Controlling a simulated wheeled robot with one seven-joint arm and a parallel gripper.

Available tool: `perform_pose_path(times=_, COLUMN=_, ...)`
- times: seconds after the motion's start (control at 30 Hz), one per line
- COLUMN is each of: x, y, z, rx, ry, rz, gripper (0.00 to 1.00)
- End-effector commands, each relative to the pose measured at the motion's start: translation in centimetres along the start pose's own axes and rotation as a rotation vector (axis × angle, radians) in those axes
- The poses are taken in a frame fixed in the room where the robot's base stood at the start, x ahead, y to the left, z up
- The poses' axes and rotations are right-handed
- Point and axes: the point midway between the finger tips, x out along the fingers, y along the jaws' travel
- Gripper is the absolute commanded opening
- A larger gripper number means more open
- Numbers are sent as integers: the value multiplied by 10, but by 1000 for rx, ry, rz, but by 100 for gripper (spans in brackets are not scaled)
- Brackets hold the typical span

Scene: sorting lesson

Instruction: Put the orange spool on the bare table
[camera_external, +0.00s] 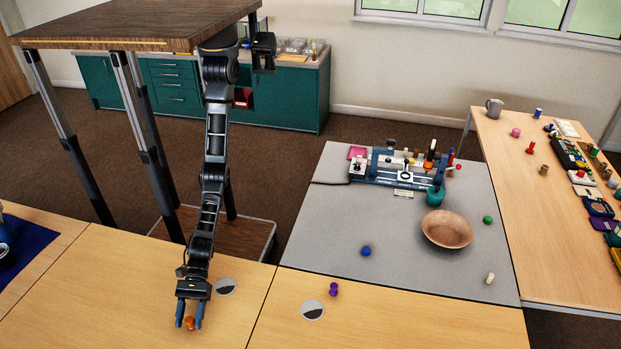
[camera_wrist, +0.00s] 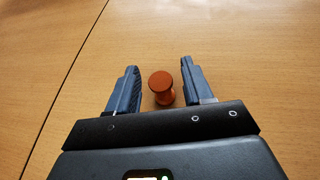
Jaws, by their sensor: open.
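The orange spool (camera_external: 189,323) stands upright on the bare light-wood table (camera_external: 110,290). My gripper (camera_external: 189,318) is open and low over the table, with a finger on each side of the spool.
Two round discs (camera_external: 225,286) (camera_external: 312,310) lie on the table to the right, with a purple spool (camera_external: 333,289) near one. A grey-topped table (camera_external: 320,235) behind holds a wooden bowl (camera_external: 446,241) and a blue ball (camera_external: 366,251). The wood left of my gripper is clear.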

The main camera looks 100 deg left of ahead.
Motion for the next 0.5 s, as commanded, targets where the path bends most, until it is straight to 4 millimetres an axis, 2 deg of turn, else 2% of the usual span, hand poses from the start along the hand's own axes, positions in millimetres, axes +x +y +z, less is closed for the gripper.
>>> perform_pose_path(times=0.17, x=-24, y=0, z=0, rx=0, ry=2, rz=0, gripper=51)
perform_pose_path(times=0.5, x=-86, y=0, z=-1, rx=3, ry=2, rz=0, gripper=51)
